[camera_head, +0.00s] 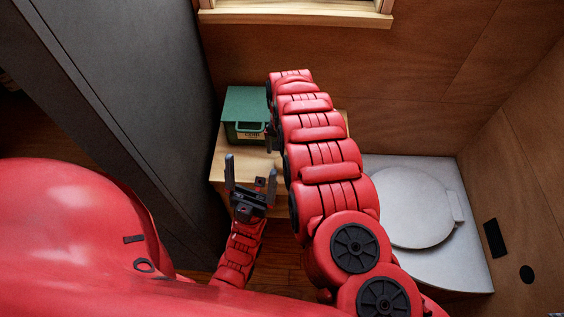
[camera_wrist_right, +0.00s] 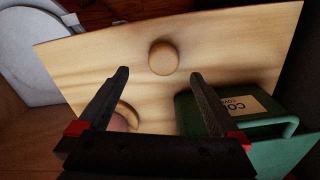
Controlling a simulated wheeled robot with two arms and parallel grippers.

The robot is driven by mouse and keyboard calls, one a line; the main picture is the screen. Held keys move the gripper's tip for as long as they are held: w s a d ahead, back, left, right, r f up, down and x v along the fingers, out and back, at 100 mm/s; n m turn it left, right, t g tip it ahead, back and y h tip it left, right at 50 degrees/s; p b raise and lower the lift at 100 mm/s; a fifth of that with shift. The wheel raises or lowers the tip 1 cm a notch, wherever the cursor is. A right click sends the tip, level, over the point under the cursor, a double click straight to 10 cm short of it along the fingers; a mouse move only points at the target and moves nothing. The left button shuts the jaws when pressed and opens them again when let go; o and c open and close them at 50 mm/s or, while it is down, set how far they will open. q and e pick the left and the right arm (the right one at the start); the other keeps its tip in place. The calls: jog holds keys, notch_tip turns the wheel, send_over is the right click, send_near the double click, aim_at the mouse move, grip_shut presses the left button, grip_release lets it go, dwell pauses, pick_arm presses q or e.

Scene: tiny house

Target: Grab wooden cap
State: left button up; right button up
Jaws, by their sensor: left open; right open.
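A round, light wooden piece (camera_wrist_right: 163,57), which looks like the wooden cap, lies on the wooden tabletop (camera_wrist_right: 75,65) in the right wrist view. My right gripper (camera_wrist_right: 160,76) is open and empty, with the cap just beyond and between its fingertips in the picture. I cannot tell the height gap. In the head view my right arm hides the cap. My left gripper (camera_head: 251,172) is open and empty in front of the small wooden table (camera_head: 220,160).
A green box (camera_head: 245,106) with a handle and label stands on the table; it shows close beside the right finger in the wrist view (camera_wrist_right: 190,110). A pinkish object with a wooden rim (camera_wrist_right: 124,117) is partly hidden by the left finger. A white toilet (camera_head: 415,205) stands right.

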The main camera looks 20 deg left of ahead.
aim_at(282, 162)
jog(key=shift+s+a+f+p, duration=0.1)
jog(key=shift+f+p, duration=0.4)
jog(key=shift+f, duration=0.35)
jog(key=shift+a+f+b, duration=0.2)
jog(key=shift+f+b, duration=0.2)
jog(key=shift+f, duration=1.55)
jog(key=shift+s, duration=0.1)
jog(key=shift+c, duration=0.3)
jog(key=c, duration=1.4)
jog(key=shift+o, duration=0.2)
jog(key=shift+r, duration=0.15)
